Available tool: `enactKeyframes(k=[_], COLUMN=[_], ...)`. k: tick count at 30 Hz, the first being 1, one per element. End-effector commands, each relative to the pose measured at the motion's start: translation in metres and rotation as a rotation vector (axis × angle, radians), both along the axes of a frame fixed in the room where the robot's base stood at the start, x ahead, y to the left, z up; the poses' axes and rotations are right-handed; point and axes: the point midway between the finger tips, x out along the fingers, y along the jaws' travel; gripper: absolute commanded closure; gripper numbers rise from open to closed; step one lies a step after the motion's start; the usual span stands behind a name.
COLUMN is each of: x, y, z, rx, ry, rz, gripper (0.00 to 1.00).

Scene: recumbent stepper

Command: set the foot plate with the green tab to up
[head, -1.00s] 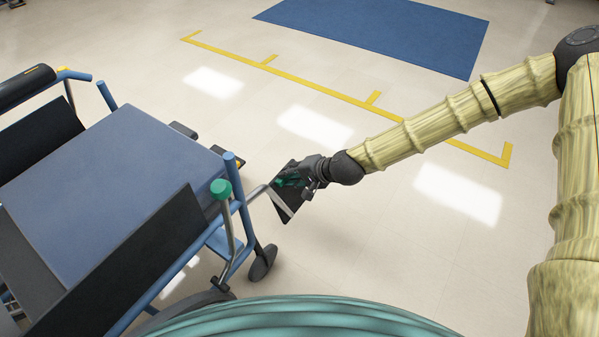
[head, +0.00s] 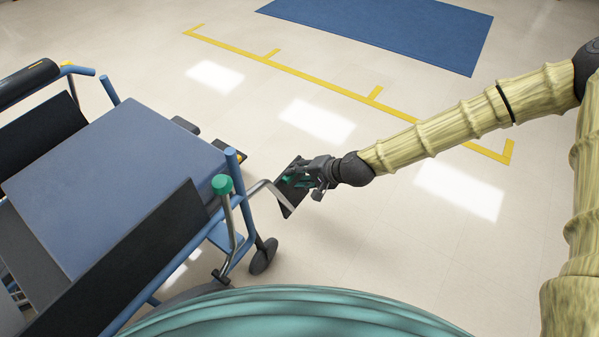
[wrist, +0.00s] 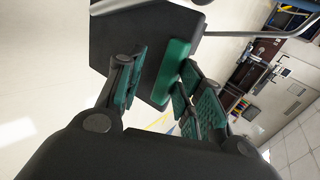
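The foot plate (head: 286,205) is a dark panel with a pale edge, held on a bent metal hanger at the chair's front right. It stands steeply tilted above the floor. Its green tab (wrist: 172,72) shows in the wrist view along the near edge of the dark plate (wrist: 120,40). My gripper (head: 300,179) is at the plate. In the wrist view my gripper (wrist: 160,75) has its green-padded fingers apart, with the tab between them. The tab lies close to the right finger, with a gap to the left one. Contact is unclear.
The wheelchair (head: 120,170) with its blue seat fills the left. A green-knobbed lever (head: 222,184) and a front caster (head: 263,256) stand near the plate. Another dark foot plate (head: 230,150) lies beyond. The floor right of the chair is clear, with yellow tape (head: 330,87) and a blue mat (head: 385,30).

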Motion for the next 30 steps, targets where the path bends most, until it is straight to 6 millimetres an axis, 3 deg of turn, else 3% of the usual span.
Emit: enactKeyframes(k=[1,20,30], x=[-0.005,-0.003,-0.013], y=[-0.004,-0.004,-0.022], z=[-0.013,-0.008,0.014], rx=[-0.008,-0.007,-0.004], ry=[0.016,0.010,0.007], rz=[-0.003,-0.003,-0.003], gripper=[0.62,0.61,0.61])
